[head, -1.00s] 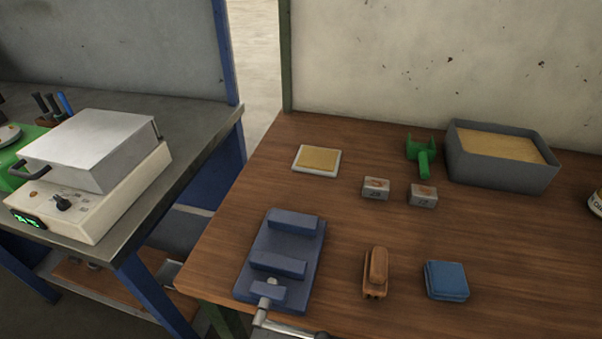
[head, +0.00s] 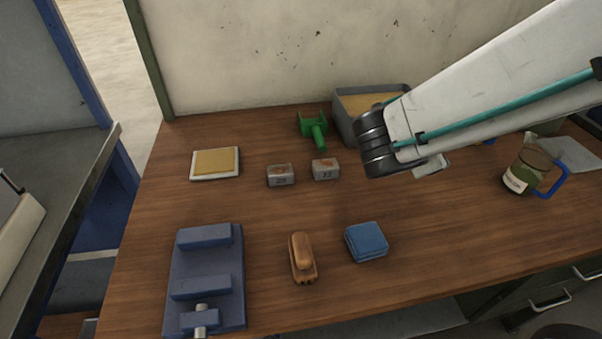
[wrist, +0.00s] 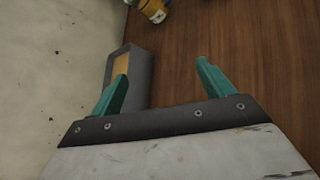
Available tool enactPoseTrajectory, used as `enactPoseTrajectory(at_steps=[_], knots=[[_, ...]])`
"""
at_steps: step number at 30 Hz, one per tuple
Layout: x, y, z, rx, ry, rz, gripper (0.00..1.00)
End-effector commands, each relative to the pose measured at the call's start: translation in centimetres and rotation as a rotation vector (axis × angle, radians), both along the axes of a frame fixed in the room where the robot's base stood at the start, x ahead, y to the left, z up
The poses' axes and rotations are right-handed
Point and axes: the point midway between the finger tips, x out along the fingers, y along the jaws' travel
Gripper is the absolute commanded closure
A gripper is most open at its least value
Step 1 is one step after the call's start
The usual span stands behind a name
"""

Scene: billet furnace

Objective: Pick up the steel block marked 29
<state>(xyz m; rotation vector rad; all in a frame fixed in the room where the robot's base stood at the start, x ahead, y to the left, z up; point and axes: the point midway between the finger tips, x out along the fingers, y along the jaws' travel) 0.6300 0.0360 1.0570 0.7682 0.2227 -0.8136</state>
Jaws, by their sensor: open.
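Two small grey steel blocks with rusty tops sit side by side on the wooden bench. The left block (head: 280,176) carries a small mark that looks like 29. The right block (head: 325,169) carries a mark that looks like 12. My gripper (wrist: 162,70) is open and empty in the wrist view, with its two teal fingers apart. In the head view my arm reaches in from the right, and its fingers are not clearly seen. Neither block shows in the wrist view.
A grey sand box (head: 345,125) is partly behind my arm. A green tool (head: 315,128) lies behind the blocks.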

Motion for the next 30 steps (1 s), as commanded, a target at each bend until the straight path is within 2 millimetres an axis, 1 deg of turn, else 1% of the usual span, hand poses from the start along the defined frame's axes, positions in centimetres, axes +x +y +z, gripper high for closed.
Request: enactPoseTrajectory(at_steps=[1, 2, 3, 5, 6, 9, 12, 15, 17, 26, 30], knots=[[1.1, 3.5, -1.3, -0.093, 0.02, 0.16, 0.2], [1.7, 5.7, -1.9, -0.147, 0.026, 0.256, 0.2], [2.2, 8.5, -2.8, -0.216, 0.033, 0.384, 0.2], [2.4, 12.8, -4.4, -0.312, 0.043, 0.564, 0.2], [2.2, 15.4, -5.5, -0.367, 0.048, 0.675, 0.2], [0.9, 20.9, -8.0, -0.485, 0.054, 0.909, 0.2], [-0.6, 24.5, -10.0, -0.563, 0.057, 1.072, 0.2], [-1.5, 26.5, -11.1, -0.606, 0.056, 1.162, 0.2], [-1.5, 27.1, -11.6, -0.618, 0.056, 1.187, 0.2], [1.4, 27.9, -12.9, -0.62, 0.056, 1.192, 0.2], [3.4, 28.4, -13.7, -0.62, 0.055, 1.191, 0.2]])
